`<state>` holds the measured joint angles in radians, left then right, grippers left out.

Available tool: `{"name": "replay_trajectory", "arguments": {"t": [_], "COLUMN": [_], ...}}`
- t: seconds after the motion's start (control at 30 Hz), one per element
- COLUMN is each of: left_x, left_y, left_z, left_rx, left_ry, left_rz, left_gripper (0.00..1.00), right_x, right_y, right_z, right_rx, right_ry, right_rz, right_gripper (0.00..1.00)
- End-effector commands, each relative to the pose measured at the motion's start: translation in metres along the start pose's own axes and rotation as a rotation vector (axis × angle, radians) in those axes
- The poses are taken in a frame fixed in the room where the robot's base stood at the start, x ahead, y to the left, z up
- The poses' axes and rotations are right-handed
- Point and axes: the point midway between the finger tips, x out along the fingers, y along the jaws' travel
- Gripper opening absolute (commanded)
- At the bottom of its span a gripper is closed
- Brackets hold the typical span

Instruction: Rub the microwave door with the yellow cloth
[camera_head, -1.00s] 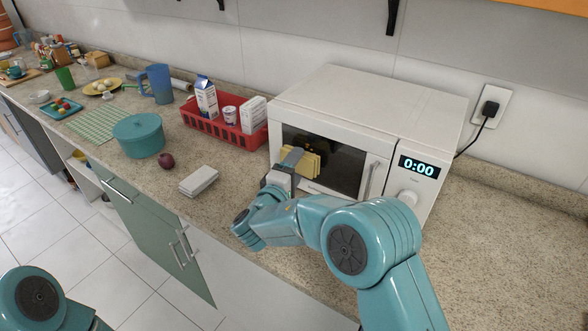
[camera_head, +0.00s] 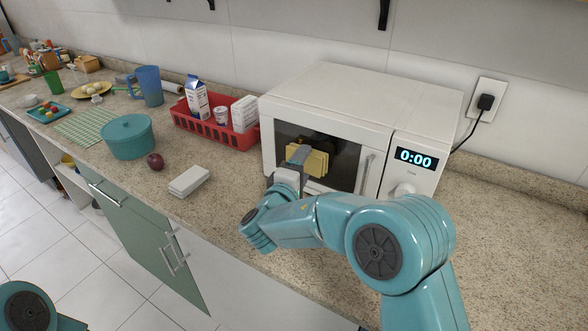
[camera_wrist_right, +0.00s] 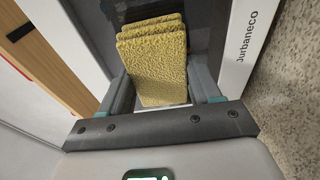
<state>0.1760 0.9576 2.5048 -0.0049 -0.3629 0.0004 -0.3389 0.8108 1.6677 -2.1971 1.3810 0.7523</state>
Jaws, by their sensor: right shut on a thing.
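The white microwave (camera_head: 350,95) stands on the counter against the wall, its dark door window (camera_head: 340,165) facing me and its clock reading 0:00. My right gripper (camera_head: 299,156) is at the left part of the door. It is shut on the folded yellow cloth (camera_head: 313,162), which lies in front of the dark window. In the right wrist view the cloth (camera_wrist_right: 152,62) sits between both fingers, with the dark window behind it. I cannot tell whether the cloth presses on the glass. My left gripper is out of view; only part of that arm shows at the lower left.
A red basket (camera_head: 205,130) with cartons stands left of the microwave. A teal pot (camera_head: 127,138), a dark red fruit (camera_head: 155,161) and a white box (camera_head: 189,181) are further left. The counter right of the microwave (camera_head: 520,215) is clear. A black plug (camera_head: 486,102) is on the wall.

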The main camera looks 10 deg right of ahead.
Motion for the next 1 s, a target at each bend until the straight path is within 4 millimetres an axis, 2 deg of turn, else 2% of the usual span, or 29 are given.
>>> {"name": "replay_trajectory", "arguments": {"t": [0.03,0.13,0.47,0.8,1.0], "left_x": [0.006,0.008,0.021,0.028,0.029], "left_y": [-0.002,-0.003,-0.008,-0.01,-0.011], "left_z": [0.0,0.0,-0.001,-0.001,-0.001], "left_rx": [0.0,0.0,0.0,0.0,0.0], "left_ry": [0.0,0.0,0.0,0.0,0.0], "left_rz": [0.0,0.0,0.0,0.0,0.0], "left_gripper": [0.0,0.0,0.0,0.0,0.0], "right_x": [-0.001,-0.002,0.001,0.006,0.007], "right_y": [-0.003,-0.001,-0.002,-0.001,0.0], "right_z": [0.004,0.007,0.007,-0.022,-0.032], "right_rx": [0.001,0.0,0.0,0.001,0.0], "right_ry": [0.0,0.0,-0.001,0.0,0.0], "right_rz": [0.001,0.0,0.0,0.0,0.0], "right_gripper": [0.38,0.38,0.38,0.38,0.38]}}
